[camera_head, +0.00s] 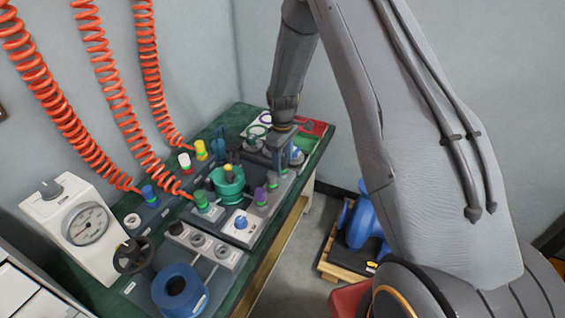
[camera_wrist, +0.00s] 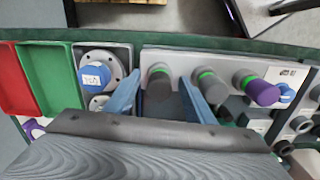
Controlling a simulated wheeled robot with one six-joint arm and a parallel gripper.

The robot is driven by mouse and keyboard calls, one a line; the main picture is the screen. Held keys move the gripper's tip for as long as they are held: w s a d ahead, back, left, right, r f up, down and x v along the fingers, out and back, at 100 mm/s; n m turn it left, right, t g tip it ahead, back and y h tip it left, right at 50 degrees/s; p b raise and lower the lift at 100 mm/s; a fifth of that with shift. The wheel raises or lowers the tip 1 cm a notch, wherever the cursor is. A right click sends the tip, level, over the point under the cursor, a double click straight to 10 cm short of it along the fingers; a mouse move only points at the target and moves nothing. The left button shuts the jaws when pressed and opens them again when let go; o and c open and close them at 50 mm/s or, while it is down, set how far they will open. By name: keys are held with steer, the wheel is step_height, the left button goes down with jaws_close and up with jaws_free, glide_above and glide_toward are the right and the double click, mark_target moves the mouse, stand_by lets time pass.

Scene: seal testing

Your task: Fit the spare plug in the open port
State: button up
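My gripper (camera_wrist: 160,77) is open in the wrist view, its two blue fingers on either side of a grey plug with a green ring (camera_wrist: 159,82), with small gaps. In the head view my gripper (camera_head: 281,150) is low over the far end of the plug rack. A second grey plug (camera_wrist: 209,86) and a purple plug (camera_wrist: 262,92) stand to the right on the light rack plate (camera_wrist: 225,62). The purple plug also shows in the head view (camera_head: 261,195). The green round body (camera_head: 228,182) stands left of the rack. I cannot tell which port is open.
A red tray (camera_wrist: 12,78) and a green tray (camera_wrist: 46,80) lie left of a labelled blue cap (camera_wrist: 94,76). Coiled orange hoses (camera_head: 110,75) hang at the left. A white gauge box (camera_head: 75,225) and a blue ring-shaped part (camera_head: 180,290) are near.

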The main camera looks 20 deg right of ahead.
step_height(320, 180, up, 7)
steer(key=shift+b, duration=0.55)
steer(key=shift+r, duration=0.4)
steer(key=shift+s+r, duration=0.3)
steer(key=s+r+m, duration=0.3)
steer(key=s, duration=0.7)
steer(key=s+r+m, duration=0.3)
steer(key=s, duration=0.7)
steer(key=s+r+m, duration=0.3)
steer(key=s+r, duration=0.1)
steer(key=s, duration=0.6)
